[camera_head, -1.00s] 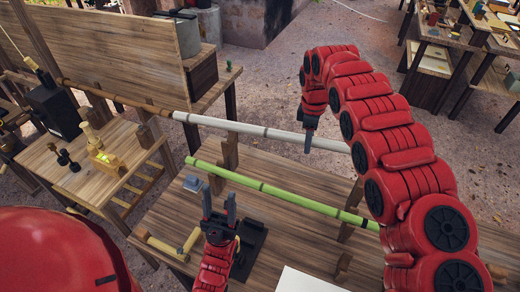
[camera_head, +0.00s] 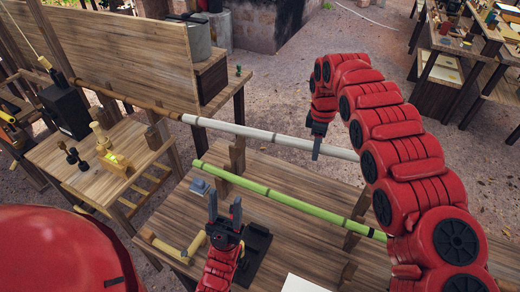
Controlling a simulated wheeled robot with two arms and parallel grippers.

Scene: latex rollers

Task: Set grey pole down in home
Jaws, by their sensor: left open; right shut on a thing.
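The pole's right end is hidden behind my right arm. A brown length of pole (camera_head: 130,100) lines up with its left end; I cannot tell whether they are joined. My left gripper (camera_head: 225,207) is open and empty above the near table, in front of the green pole (camera_head: 290,200). I cannot tell which place is home.
Upright wooden supports (camera_head: 237,158) stand on the near table (camera_head: 300,240) by the poles. A yellow-handled tool (camera_head: 195,243) and a small grey block (camera_head: 200,187) lie left of my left gripper. A side table (camera_head: 85,180) holds small tools. Open ground lies beyond the grey pole.

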